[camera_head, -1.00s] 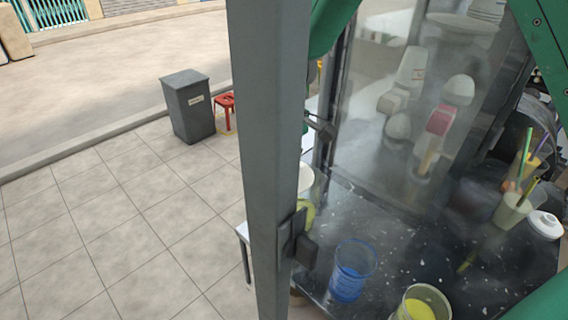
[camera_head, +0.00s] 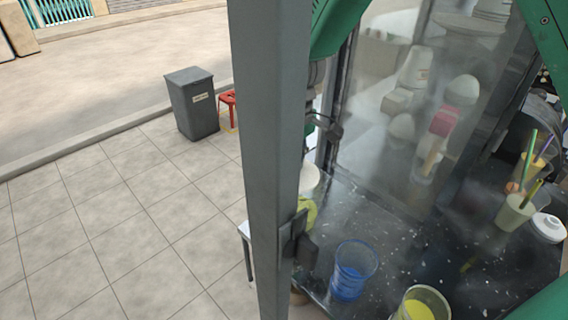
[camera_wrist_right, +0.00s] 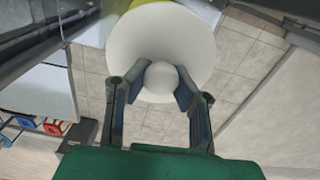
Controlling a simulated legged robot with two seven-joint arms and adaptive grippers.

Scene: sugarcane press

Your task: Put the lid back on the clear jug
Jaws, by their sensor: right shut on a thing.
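The white lid (camera_wrist_right: 160,38) is a round disc with a ball knob. My right gripper (camera_wrist_right: 160,88) is shut on that knob in the right wrist view. In the head view the white lid (camera_head: 312,180) shows partly behind a grey post, below my dark gripper fingers (camera_head: 325,128). Yellow-green, apparently the filled clear jug (camera_head: 308,214), shows just below the lid and is mostly hidden by the post. It also peeks past the lid's far rim in the right wrist view. I cannot tell whether lid and jug touch. My left gripper is not in view.
The grey post (camera_head: 262,150) blocks much of the head view. On the dark speckled counter (camera_head: 395,240) stand a blue cup (camera_head: 352,272), a yellow-filled cup (camera_head: 422,303), cups with straws (camera_head: 513,212) and a white lidded pot (camera_head: 547,228). A hazy clear panel (camera_head: 400,130) stands behind.

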